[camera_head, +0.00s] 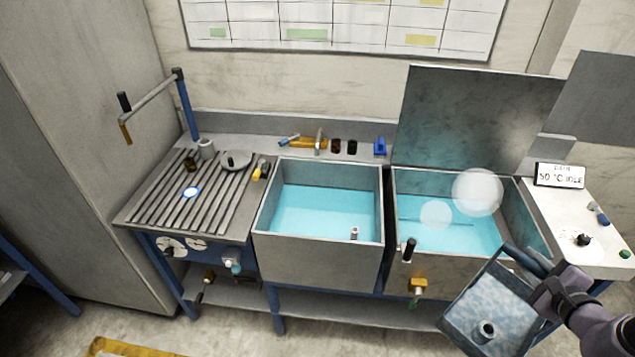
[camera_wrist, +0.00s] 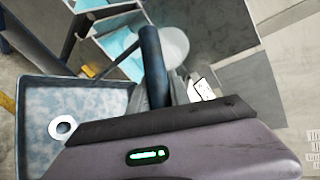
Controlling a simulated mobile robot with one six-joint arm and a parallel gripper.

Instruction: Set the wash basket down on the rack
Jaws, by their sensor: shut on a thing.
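The wash basket (camera_head: 500,296) is a grey tray with a mottled pale-blue floor, at the bottom right of the head view, in front of the right tank. My gripper (camera_head: 540,286) is shut on its dark bar-like handle. The basket hangs tilted in this view, with a small cylindrical part (camera_head: 485,332) inside. In the wrist view the basket (camera_wrist: 95,105) shows at left and the handle (camera_wrist: 152,62) rises beyond my gripper (camera_wrist: 165,110). The fingertips are mostly hidden. The slatted rack (camera_head: 176,205) is at the far left of the bench, well away from the basket.
Two water tanks stand between: the middle one (camera_head: 268,228) open, the right one (camera_head: 400,188) with a raised lid (camera_head: 470,110). On or beside the rack are a blue post with an arm (camera_head: 186,105), a round dish (camera_head: 236,160) and a blue-white disc (camera_head: 192,192).

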